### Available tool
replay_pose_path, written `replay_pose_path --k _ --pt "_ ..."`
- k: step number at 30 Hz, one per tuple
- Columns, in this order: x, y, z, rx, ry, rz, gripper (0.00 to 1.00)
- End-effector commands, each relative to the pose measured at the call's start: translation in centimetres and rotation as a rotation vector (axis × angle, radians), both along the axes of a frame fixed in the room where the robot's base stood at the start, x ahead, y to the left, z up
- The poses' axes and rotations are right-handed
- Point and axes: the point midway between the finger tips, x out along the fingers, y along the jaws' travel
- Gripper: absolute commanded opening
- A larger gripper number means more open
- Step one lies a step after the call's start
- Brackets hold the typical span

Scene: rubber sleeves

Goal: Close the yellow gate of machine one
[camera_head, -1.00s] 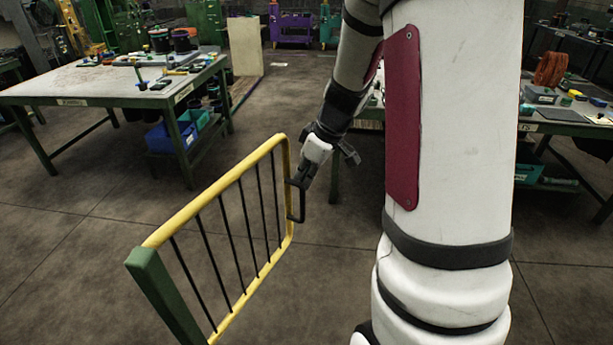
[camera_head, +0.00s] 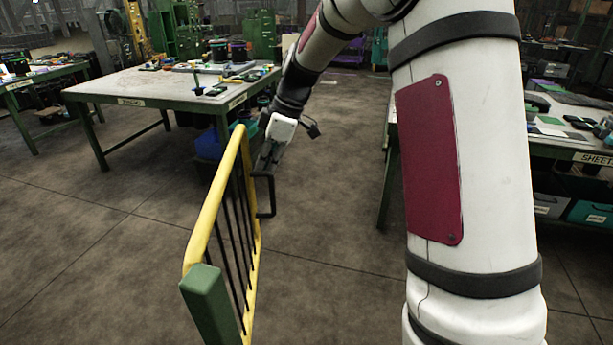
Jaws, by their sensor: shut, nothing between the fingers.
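The yellow gate (camera_head: 211,212) with dark vertical bars stands in the lower middle of the head view, hinged at a green post (camera_head: 209,303) at its near end. It points away from me, seen at a steep angle. A dark handle (camera_head: 271,196) sticks out from the right side of its far end. My gripper (camera_head: 263,168) is at the gate's far end, close by the upper part of the handle. It is shut with nothing between its fingers. I cannot tell whether it touches the handle.
A long worktable (camera_head: 165,88) with tools stands behind the gate. Another bench (camera_head: 572,139) is at the right, behind my arm. A further table (camera_head: 45,76) is at the far left. The concrete floor (camera_head: 90,230) left of the gate is clear.

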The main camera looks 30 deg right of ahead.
Motion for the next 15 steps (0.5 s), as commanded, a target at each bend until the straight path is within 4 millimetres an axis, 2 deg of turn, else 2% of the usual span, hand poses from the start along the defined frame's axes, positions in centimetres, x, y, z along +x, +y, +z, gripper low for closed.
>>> replay_pose_path --k 1,6,15 --pt "1.2 1.9 -0.3 0.002 -0.002 0.053 0.0" --pt "3.8 7.6 -0.3 0.003 -0.001 0.213 0.0" --pt "5.8 18.4 -0.3 0.003 -0.001 0.499 0.0"
